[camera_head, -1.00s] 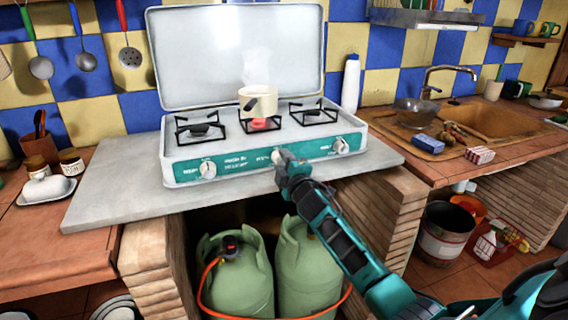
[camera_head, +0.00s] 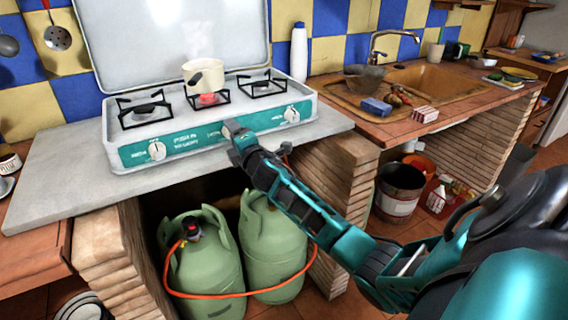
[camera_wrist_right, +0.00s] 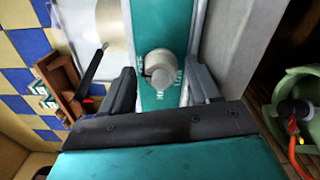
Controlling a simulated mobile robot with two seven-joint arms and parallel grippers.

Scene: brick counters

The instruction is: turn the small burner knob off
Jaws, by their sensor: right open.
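The white camping stove (camera_head: 125,125) stands on the grey counter with its lid raised and a green front panel. Its left knob (camera_head: 157,150) and right knob (camera_head: 292,115) are visible. The middle burner (camera_head: 208,98) glows red under a cream pot (camera_head: 203,73). My right gripper (camera_head: 232,130) is at the middle of the panel and hides the middle knob in the head view. In the right wrist view that pale round knob (camera_wrist_right: 159,66) lies between the two open fingers of the gripper (camera_wrist_right: 163,86), with gaps on both sides. My left gripper is not in view.
Two green gas bottles (camera_head: 202,265) with an orange hose stand below the counter. A sink (camera_head: 435,85), a blue sponge (camera_head: 376,106) and a striped box (camera_head: 424,114) are at right.

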